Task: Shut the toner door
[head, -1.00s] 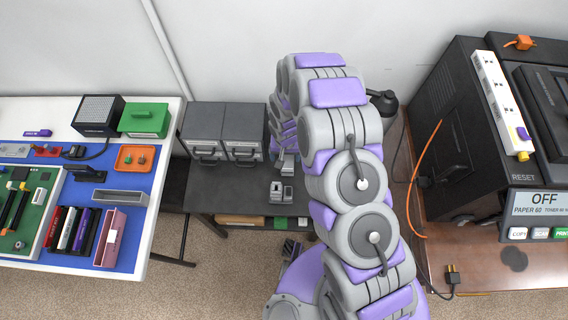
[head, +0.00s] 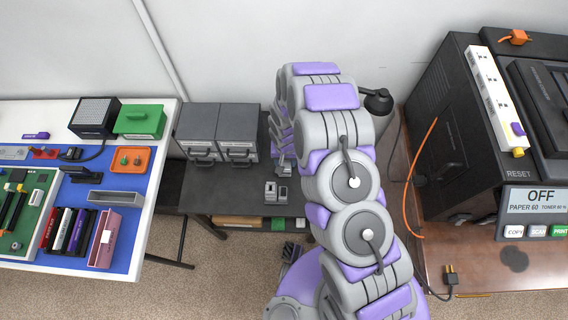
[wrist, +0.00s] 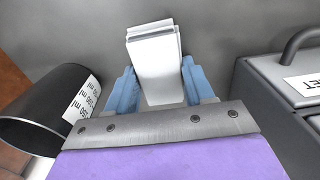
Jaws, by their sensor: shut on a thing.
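A large black printer (head: 440,150) stands at the right. Its display (head: 540,200) reads OFF, with paper and toner figures. I cannot pick out the toner door for certain; a panel outline shows on the printer's left side. In the wrist view my gripper (wrist: 162,88) has its blue fingers closed on a white, layered block (wrist: 155,60), which sticks out beyond the fingertips. The gripper is beside the grey drawers, away from the printer.
Grey drawer units (head: 218,130) stand on a dark table (head: 215,195); small grey items (head: 276,191) lie in front. A black jug (head: 378,103) is behind my arm, also left in the wrist view (wrist: 40,110). An orange cable (head: 412,190) hangs beside the printer. A cluttered workbench (head: 165,120) is left.

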